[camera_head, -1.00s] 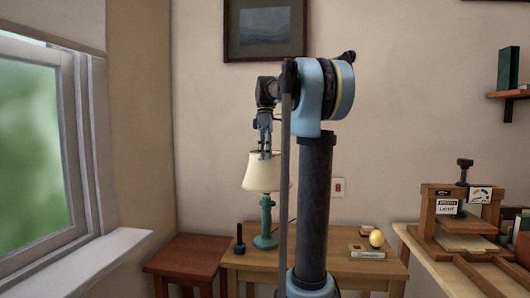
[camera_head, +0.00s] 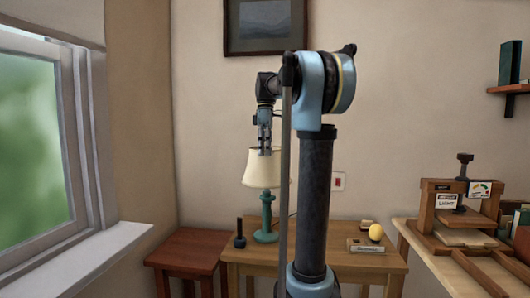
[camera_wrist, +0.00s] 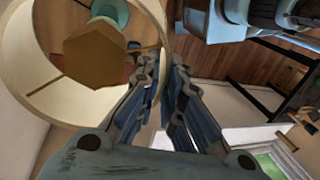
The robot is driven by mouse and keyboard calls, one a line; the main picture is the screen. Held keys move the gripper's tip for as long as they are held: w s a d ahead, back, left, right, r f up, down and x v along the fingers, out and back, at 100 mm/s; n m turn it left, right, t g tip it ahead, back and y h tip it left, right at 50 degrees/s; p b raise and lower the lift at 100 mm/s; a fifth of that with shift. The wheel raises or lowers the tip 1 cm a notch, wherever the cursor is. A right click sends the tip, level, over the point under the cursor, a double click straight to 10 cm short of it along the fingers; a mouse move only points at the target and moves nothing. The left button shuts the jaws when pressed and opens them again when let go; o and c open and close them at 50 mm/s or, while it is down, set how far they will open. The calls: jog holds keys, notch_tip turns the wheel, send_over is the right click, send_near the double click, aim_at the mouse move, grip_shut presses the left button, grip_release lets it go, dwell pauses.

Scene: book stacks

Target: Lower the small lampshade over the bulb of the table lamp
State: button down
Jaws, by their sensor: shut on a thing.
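The small cream lampshade (camera_head: 261,174) is above the teal table lamp (camera_head: 266,217), whose stem shows below the shade's lower edge. My gripper (camera_head: 265,152) points down at the top of the shade and is shut on its rim. In the wrist view, the gripper's fingers (camera_wrist: 172,72) are beside the shade's wall (camera_wrist: 22,72). The amber bulb (camera_wrist: 95,55) shows within the shade's ring, with part of the teal lamp (camera_wrist: 112,10) beyond it. The head view hides the bulb. I cannot tell whether the shade is seated.
The lamp stands on a wooden table (camera_head: 245,255). A dark upright object (camera_head: 240,236) stands to its left, and a yellow ball (camera_head: 376,232) sits on a small block to its right. A red-brown stool (camera_head: 185,250) and a bench with a wooden press (camera_head: 455,210) flank the table.

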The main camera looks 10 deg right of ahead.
notch_tip(320, 180, down, 7)
jog(key=shift+r, duration=0.15)
dwell(2.5)
jog(key=c, duration=1.7)
grip_release()
jog(key=shift+o, duration=0.2)
jog(key=v, duration=1.1)
jog(key=shift+r, duration=0.3)
jog(key=s+f+m+t, duration=0.1)
jog(key=s+f+m, duration=0.3)
jog(key=s+f, duration=0.6)
jog(key=s+d+f+m+t, duration=0.1)
jog(key=s+f+m, duration=0.4)
jog(key=s+f, duration=0.6)
jog(key=s+f+m+t, duration=0.3)
jog(key=s+f, duration=0.7)
jog(key=f, duration=0.9)
jog(key=shift+s+d+f+m+h, duration=0.25)
jog(key=shift+d+f+m+h, duration=0.05)
jog(key=shift+m, duration=0.9)
